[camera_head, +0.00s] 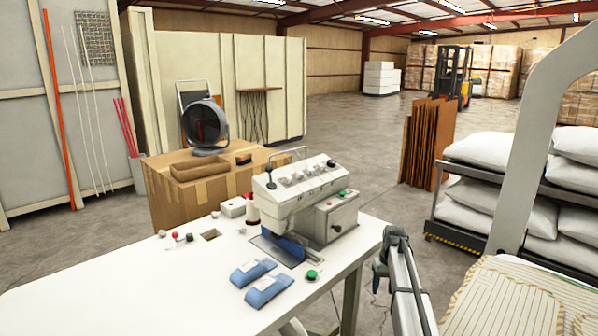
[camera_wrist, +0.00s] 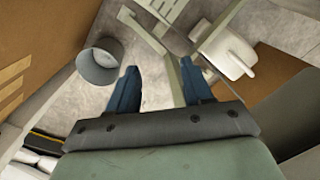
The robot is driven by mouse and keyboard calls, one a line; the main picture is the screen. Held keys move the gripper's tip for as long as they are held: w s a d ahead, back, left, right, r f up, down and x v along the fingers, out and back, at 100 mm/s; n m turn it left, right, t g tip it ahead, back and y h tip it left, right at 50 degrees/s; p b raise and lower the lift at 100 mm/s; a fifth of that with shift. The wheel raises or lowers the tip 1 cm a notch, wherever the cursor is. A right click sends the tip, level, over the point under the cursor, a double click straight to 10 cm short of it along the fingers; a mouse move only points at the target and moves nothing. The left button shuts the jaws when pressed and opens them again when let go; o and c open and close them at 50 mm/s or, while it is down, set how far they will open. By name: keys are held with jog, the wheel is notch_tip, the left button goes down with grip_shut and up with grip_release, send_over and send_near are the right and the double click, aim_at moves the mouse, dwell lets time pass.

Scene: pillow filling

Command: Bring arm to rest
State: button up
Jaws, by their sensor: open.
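My gripper (camera_wrist: 160,88) shows in the wrist view with its two dark blue fingers spread apart. Nothing is between them, and only floor and objects farther off show past the tips. In the head view part of my arm (camera_head: 408,290) rises at the lower right, beside the right edge of the white table (camera_head: 130,290). My fingers cannot be made out there.
A sewing machine (camera_head: 300,195) stands on the table, with two blue packets (camera_head: 253,272) in front. A rack of white pillows (camera_head: 500,150) stands right. The wrist view shows a grey bucket-like object (camera_wrist: 98,62) and a white object (camera_wrist: 230,55).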

jog(key=s+a+f+g, duration=0.2)
jog(key=s+a+f, duration=0.2)
jog(key=s+f, duration=0.85)
jog(key=s+a+f+g, duration=0.1)
jog(key=s+a+f, duration=0.3)
jog(key=s+f, duration=0.9)
jog(key=s+a+f+g, duration=0.1)
jog(key=s+f, duration=0.2)
jog(key=s, duration=0.8)
jog(key=s+a+f+g, duration=0.1)
jog(key=s+f, duration=0.3)
jog(key=s, duration=0.7)
jog(key=s+a+f+g, duration=0.1)
jog(key=s+f, duration=0.3)
jog(key=s, duration=0.7)
jog(key=shift+s+a+h, duration=0.2)
jog(key=shift+a+h, duration=0.2)
jog(key=shift+a, duration=0.2)
